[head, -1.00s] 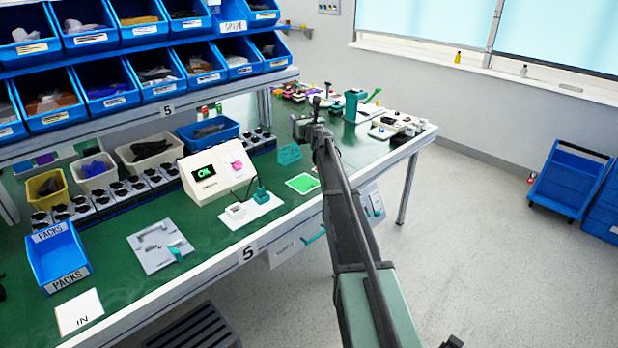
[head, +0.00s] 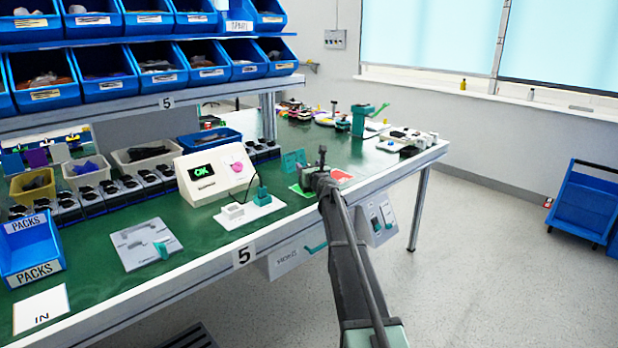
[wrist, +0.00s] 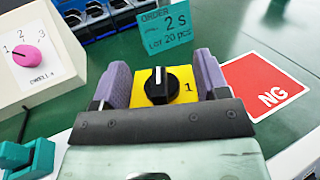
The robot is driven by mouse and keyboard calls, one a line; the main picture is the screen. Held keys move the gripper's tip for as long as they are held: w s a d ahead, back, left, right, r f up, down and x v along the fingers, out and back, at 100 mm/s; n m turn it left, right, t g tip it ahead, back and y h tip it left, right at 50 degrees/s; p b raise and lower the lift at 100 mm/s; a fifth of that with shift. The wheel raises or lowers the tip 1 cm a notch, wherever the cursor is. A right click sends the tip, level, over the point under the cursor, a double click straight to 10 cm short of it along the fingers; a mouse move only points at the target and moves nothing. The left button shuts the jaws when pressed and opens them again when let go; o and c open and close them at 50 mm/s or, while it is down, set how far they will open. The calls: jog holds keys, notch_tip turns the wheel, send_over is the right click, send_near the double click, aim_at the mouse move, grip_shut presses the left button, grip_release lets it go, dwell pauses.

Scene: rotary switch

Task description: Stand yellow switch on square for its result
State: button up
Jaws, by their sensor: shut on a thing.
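My gripper (wrist: 160,78) is shut on the yellow switch (wrist: 180,78), one finger on each side. The switch has a black knob with a white line and a "1" marked on its yellow face. In the head view my gripper (head: 322,170) is at the table's front edge, partly in front of a green square (head: 302,190). A red square (head: 338,175) is just right of it; in the wrist view this red square (wrist: 265,85) reads "NG". The tester's display (head: 202,171) reads "OK". Whether the switch touches the surface cannot be told.
A teal order card (wrist: 167,30) stands behind the switch, reading "2 S, Lot 20 pcs". The tester (head: 215,175) with its pink knob (wrist: 27,56) and a white fixture (head: 250,210) with a teal lever are to the left. Dark switches line the back.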

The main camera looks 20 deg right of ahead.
jog(key=shift+f, duration=0.1)
jog(key=o, duration=1.3)
jog(key=shift+r, duration=0.25)
jog(key=s, duration=0.8)
jog(key=s+a, duration=0.1)
jog(key=s, duration=0.3)
jog(key=shift+f, duration=0.2)
